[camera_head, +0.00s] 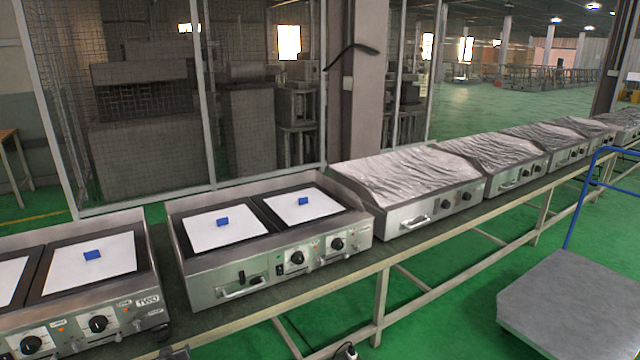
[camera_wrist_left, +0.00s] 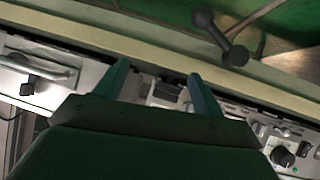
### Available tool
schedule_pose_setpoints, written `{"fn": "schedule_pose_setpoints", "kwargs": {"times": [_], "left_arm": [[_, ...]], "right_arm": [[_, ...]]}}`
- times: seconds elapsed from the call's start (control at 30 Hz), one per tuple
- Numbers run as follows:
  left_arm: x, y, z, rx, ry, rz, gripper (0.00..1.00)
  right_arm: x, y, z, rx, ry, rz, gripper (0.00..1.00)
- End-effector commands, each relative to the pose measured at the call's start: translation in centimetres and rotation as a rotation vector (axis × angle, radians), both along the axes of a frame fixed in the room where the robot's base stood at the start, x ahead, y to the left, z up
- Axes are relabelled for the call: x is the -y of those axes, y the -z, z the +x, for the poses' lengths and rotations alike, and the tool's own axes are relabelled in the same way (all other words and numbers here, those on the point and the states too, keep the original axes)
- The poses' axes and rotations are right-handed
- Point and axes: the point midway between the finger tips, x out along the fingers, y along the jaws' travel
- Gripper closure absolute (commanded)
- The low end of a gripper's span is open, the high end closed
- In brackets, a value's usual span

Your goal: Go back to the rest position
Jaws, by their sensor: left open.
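My left gripper (camera_wrist_left: 159,70) shows in the left wrist view with two dark green fingers apart and nothing between them. Steel control panels with knobs lie behind the fingers. In the head view, a heating unit (camera_head: 262,283) stands on the long bench, with two white sheets (camera_head: 226,228) on its dark plates. A small blue block (camera_head: 222,222) sits on one sheet, and another blue block (camera_head: 303,201) sits on the other. Small dark parts show at the head view's bottom edge; I cannot tell what they are. I cannot make out my right gripper.
A similar unit (camera_head: 150,290) stands at the left. Several units under wrinkled silvery covers (camera_head: 408,174) line the bench (camera_head: 420,262) to the right. A grey platform cart (camera_head: 580,300) with a blue handle stands at the lower right. Green floor (camera_head: 440,310) lies before the bench.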

Motion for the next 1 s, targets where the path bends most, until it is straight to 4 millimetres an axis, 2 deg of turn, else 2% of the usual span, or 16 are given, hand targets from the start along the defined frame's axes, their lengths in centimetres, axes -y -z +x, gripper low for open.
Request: {"fn": "schedule_pose_setpoints", "kwargs": {"times": [0.03,0.17,0.27,0.37,0.4,0.6,0.7,0.87,1.0], "left_arm": [[0.9,-1.8,0.0,-0.026,0.021,-0.020,0.31],[4.0,-5.8,-1.0,-0.115,0.085,-0.067,0.31],[7.1,-8.1,-3.3,-0.196,0.144,-0.091,0.31],[10.6,-10.1,-6.9,-0.289,0.213,-0.100,0.31],[12.2,-10.7,-8.8,-0.330,0.244,-0.101,0.31],[19.3,-12.1,-18.5,-0.496,0.387,-0.084,0.31],[22.1,-12.2,-23.0,-0.548,0.451,-0.069,0.31],[25.8,-12.1,-29.2,-0.589,0.542,-0.047,0.31],[28.2,-11.0,-34.5,-0.633,0.608,-0.042,0.31]], "right_arm": [[0.0,0.0,0.0,0.000,0.000,0.000,0.70],[0.0,0.0,0.0,0.000,0.000,-0.001,0.70],[0.0,0.0,0.0,0.000,0.000,-0.001,0.70],[0.1,0.0,0.0,0.000,0.000,-0.001,0.70],[0.1,0.0,0.0,0.000,0.000,-0.001,0.70],[0.0,0.0,0.0,0.001,0.000,-0.001,0.70],[0.0,0.0,0.1,0.001,0.000,-0.001,0.70],[0.0,0.0,0.1,0.001,0.000,0.000,0.70],[0.0,0.0,0.1,0.002,0.001,0.000,0.70]]}}
